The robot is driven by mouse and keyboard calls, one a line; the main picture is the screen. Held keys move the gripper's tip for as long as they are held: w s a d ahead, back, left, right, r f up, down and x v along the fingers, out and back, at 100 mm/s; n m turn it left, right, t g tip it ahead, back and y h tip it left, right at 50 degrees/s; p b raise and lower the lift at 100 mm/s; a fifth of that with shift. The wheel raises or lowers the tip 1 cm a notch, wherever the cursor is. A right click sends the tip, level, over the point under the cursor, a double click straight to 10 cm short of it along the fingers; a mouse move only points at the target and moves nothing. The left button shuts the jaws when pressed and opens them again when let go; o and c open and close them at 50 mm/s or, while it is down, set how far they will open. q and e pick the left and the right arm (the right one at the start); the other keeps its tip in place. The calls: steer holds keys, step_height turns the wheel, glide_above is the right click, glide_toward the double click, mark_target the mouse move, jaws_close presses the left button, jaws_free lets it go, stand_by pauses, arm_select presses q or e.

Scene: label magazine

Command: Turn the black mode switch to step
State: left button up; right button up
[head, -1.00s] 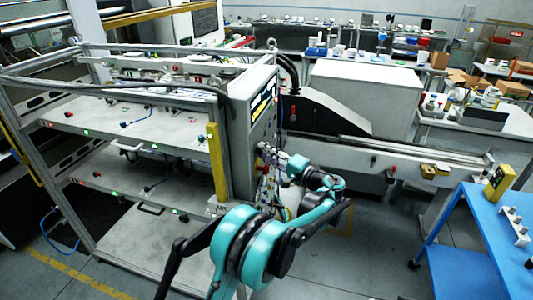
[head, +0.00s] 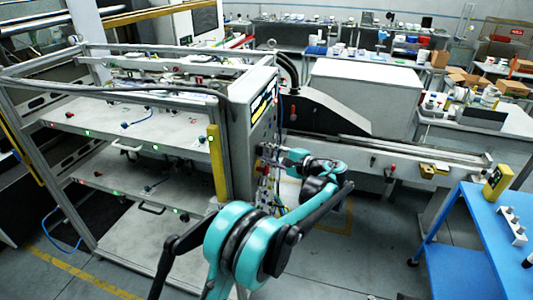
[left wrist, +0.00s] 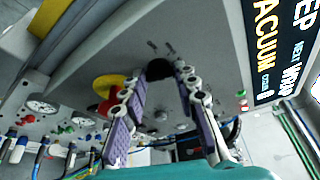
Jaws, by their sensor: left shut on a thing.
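The black mode switch (left wrist: 160,69) is on the grey control panel (left wrist: 215,60) in the left wrist view, partly covered by fingertips. My left gripper (left wrist: 164,74), with purple-padded fingers, is shut on the switch, one finger on each side. Two small dark marks sit on the panel just above the switch; I cannot read them or tell which one the switch points at. In the head view my left gripper (head: 268,152) is at the side panel of the cabinet (head: 240,135), and the switch is too small to make out. My right gripper is not in view.
A red button on a yellow plate (left wrist: 108,88) lies just left of the gripper. Gauges (left wrist: 42,106), coloured buttons and hoses fill the panel's lower left. A lit display (left wrist: 270,45) is at upper right. A blue table (head: 480,240) stands at the far right.

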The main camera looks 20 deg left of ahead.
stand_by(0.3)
arm_select(q)
steer(key=o, duration=1.1)
steer(key=shift+o, duration=0.2)
steer(key=v, duration=1.2)
steer(key=shift+f, duration=0.1)
